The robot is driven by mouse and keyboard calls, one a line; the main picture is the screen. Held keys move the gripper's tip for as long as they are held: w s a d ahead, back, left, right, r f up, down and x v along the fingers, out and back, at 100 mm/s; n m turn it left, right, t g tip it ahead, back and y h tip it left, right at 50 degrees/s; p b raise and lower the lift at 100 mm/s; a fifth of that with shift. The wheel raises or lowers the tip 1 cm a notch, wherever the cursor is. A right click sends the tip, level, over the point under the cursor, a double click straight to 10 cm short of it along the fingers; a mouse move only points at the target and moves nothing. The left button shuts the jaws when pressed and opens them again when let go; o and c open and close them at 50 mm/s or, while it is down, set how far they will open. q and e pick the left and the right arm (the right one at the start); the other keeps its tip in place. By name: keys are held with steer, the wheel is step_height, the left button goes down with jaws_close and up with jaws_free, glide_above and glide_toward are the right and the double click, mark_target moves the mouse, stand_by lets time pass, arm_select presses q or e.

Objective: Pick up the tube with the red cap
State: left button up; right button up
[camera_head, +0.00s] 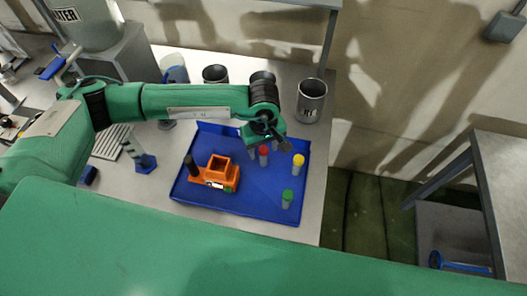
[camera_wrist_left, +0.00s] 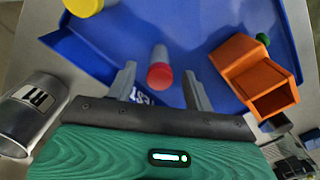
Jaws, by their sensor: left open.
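The tube with the red cap (camera_head: 263,151) stands in the blue tray (camera_head: 245,212), near the tray's back edge. In the left wrist view the red-capped tube (camera_wrist_left: 159,76) shows between the two fingers of my left gripper (camera_wrist_left: 157,88), with a gap on both sides. My left gripper (camera_head: 268,149) is open and reaches down over the tray's back part from the left. In the head view its fingers and the tube partly overlap, so their exact spacing is hard to tell there. My right gripper is not in view.
A yellow-capped tube (camera_head: 298,164) and a green-capped tube (camera_head: 288,199) stand at the tray's right side. An orange block-shaped holder (camera_head: 219,175) sits at its left. A metal cup (camera_head: 311,100) stands behind the tray. The tray's front middle is clear.

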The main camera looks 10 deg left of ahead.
arm_select(q)
steer(key=shift+f, duration=0.4)
steer(key=c, duration=1.1)
steer(key=shift+o, duration=0.2)
steer(key=shift+r, duration=0.1)
